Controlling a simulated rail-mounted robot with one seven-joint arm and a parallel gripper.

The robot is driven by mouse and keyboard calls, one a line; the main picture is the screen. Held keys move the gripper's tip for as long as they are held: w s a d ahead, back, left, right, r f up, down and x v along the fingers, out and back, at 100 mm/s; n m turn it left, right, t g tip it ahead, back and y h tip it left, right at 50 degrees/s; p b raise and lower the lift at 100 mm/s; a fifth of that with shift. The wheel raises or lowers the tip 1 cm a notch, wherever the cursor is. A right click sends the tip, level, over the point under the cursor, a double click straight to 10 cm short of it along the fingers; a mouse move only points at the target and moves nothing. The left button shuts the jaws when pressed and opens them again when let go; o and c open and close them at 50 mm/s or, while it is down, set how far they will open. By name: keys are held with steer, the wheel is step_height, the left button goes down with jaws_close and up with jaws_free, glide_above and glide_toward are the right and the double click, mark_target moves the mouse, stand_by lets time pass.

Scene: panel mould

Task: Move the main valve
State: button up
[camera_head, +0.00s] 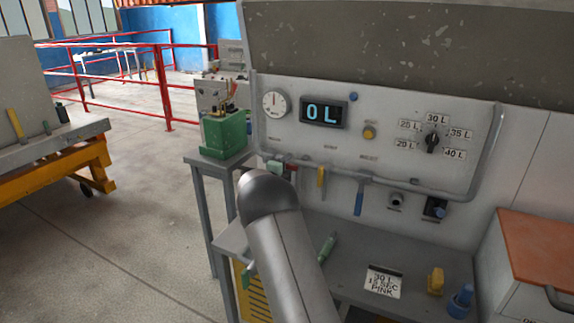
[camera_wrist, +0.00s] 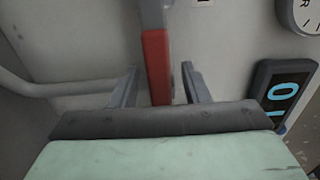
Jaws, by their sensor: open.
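In the wrist view a red-sleeved lever (camera_wrist: 157,65) on a grey stem stands in front of the pale panel; I take it to be the main valve handle. My gripper (camera_wrist: 158,82) is open, with one finger on each side of the lever. Gaps show between the lever and both fingers, and the lever's lower end is hidden behind the gripper body. In the head view my arm covers most of this area, and only a small red part (camera_head: 291,170) shows beside the arm's rounded joint.
The panel has a gauge (camera_head: 274,104), a display (camera_head: 323,112) reading 0 L and a selector knob (camera_head: 432,143) among litre labels. A bench (camera_head: 345,240) below holds a card (camera_head: 383,282) and small items.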

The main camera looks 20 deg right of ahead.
steer(key=shift+c, duration=0.3)
jaws_close()
steer(key=shift+f+b, duration=0.15)
steer(key=shift+b, duration=0.2)
